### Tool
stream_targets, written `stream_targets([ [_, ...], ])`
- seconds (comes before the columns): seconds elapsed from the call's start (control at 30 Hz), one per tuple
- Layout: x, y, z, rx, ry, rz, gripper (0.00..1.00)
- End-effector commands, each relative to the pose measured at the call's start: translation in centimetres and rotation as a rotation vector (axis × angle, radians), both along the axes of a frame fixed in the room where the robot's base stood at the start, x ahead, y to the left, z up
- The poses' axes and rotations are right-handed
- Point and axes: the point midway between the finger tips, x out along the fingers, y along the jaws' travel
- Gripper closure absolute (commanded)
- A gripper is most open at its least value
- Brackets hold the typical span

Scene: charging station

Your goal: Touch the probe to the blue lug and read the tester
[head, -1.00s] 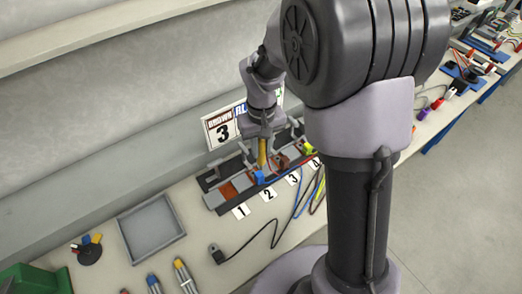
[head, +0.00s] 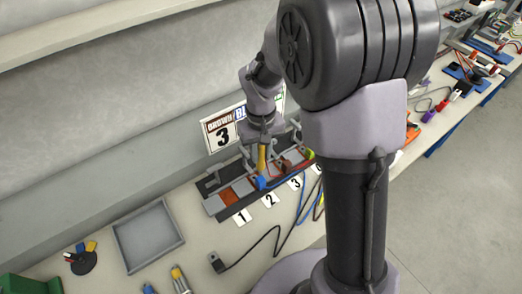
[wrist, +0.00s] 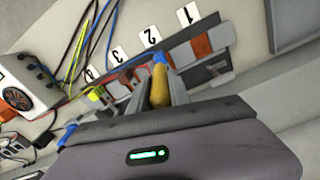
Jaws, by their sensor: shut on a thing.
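My gripper (head: 263,142) is shut on a yellow-handled probe (wrist: 160,88) and points down over the terminal strip. The probe (head: 262,159) also shows in the head view. The blue lug (head: 261,183) sits on the strip by label 2, just below the probe. In the wrist view the blue lug (wrist: 159,58) is right at the probe's far end. I cannot tell whether the tip touches it. A white box with a round black dial, which looks like the tester (wrist: 27,92), is at the left of the wrist view. Its reading is not legible.
The terminal strip (head: 214,205) has clamps along its back and cards numbered 1 to 3 and more in front. An empty grey tray (head: 122,247) lies left. Coloured wires (head: 303,200) cross the bench right of the strip.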

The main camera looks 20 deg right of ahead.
Motion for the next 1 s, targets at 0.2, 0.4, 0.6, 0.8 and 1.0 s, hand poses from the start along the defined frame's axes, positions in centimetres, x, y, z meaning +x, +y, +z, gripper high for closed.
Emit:
stream_targets([
  [0.2,0.0,0.0,-1.7,0.0,0.0,0.0,1.0],
  [0.4,0.0,0.0,-1.6,0.0,0.0,0.0,1.0],
  [0.6,0.0,0.0,-1.8,0.0,0.0,0.0,1.0],
  [0.8,0.0,0.0,-2.2,0.0,0.0,0.0,1.0],
  [1.0,0.0,0.0,-2.6,0.0,0.001,0.0,1.0],
])
